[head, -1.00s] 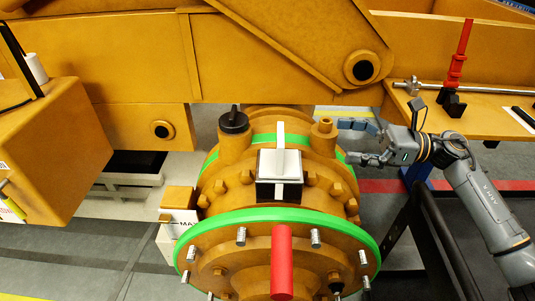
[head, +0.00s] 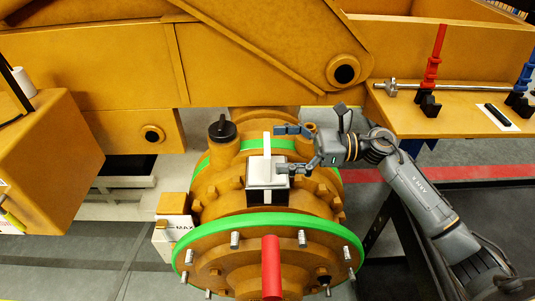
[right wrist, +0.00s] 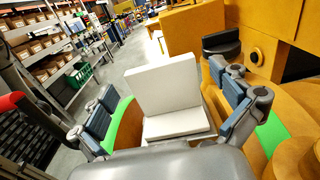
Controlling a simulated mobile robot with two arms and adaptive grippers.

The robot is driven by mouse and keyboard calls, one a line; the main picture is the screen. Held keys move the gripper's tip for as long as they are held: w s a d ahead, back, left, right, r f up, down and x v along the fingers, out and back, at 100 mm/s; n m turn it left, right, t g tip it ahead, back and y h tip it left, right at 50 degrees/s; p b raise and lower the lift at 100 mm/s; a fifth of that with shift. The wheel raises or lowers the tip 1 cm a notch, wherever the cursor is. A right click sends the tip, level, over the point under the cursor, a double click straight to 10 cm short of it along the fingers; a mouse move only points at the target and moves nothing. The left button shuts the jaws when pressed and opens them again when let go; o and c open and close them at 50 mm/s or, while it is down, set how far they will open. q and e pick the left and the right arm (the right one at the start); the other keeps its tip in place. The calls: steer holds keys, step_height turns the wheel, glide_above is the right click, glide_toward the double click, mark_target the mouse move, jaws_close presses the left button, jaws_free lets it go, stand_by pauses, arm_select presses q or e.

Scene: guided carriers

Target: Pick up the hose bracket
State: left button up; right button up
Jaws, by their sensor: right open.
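The hose bracket (head: 267,174) is a pale L-shaped piece, with a flat base and a thin upright plate, on a dark block on top of the orange round housing. It also shows in the right wrist view, where its white upright plate (right wrist: 163,88) stands between my fingers. My right gripper (head: 281,149) is open and comes in from the right. Its fingertips are close to the upright plate, and I see no clear contact. My left gripper is not in view.
The orange housing (head: 212,183) has a green band, bolts, a black cap (head: 222,129) and a red rod (head: 271,268) in front. An orange beam (head: 100,60) runs behind. A shelf at right (head: 390,112) holds a metal rod and red and blue clamps.

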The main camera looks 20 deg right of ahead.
steer(key=shift+p+x, duration=0.45)
steer(key=shift+x, duration=0.7)
steer(key=shift+w+a, duration=0.1)
steer(key=shift+a, duration=0.1)
steer(key=shift+d, duration=0.1)
steer(key=c, duration=1.6)
steer(key=shift+r, duration=0.15)
steer(key=shift+c, duration=1)
